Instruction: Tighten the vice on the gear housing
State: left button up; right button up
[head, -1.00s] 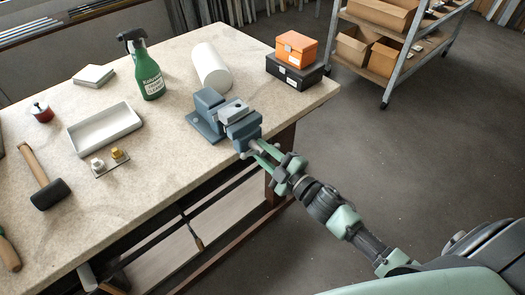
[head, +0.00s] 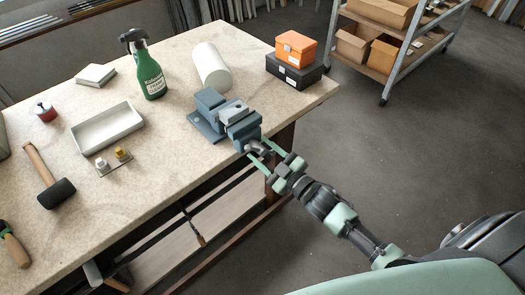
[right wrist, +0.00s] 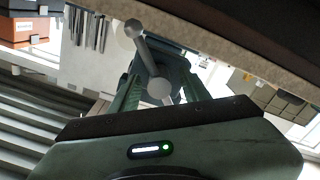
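The blue-grey vice (head: 209,100) stands at the table's front right edge. A light grey block (head: 234,111), likely the gear housing, sits between its jaws; whether the jaws press on it I cannot tell. The vice's handle, a grey bar with round ends, hangs at the front; it shows in the right wrist view (right wrist: 147,58). My right gripper (head: 260,158) is at the handle, past the table edge. Its two green fingers are spread, one on each side of the handle in the right wrist view (right wrist: 158,92), with visible gaps. My left gripper is out of view.
A white cylinder (head: 211,66) lies behind the vice. Orange (head: 296,47) and black (head: 296,72) boxes are stacked at the right corner. A green spray bottle (head: 149,72), white tray (head: 107,128) and mallet (head: 56,192) are farther left.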

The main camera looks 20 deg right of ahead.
jog(key=b+v, duration=0.1)
jog(key=v, duration=0.6)
jog(key=shift+s+d, duration=0.15)
jog(key=shift+s, duration=0.2)
jog(key=shift+b, duration=0.3)
jog(key=w+a+m+t+y+b, duration=0.1)
jog(key=w+b, duration=0.1)
jog(key=w+a+m+t+y+b, duration=0.1)
jog(key=w+b, duration=0.1)
jog(key=w, duration=0.1)
jog(key=w+m+t+y+b, duration=0.1)
jog(key=w+b, duration=0.1)
jog(key=w, duration=0.1)
jog(key=shift+a, duration=0.4)
jog(key=shift+c, duration=0.4)
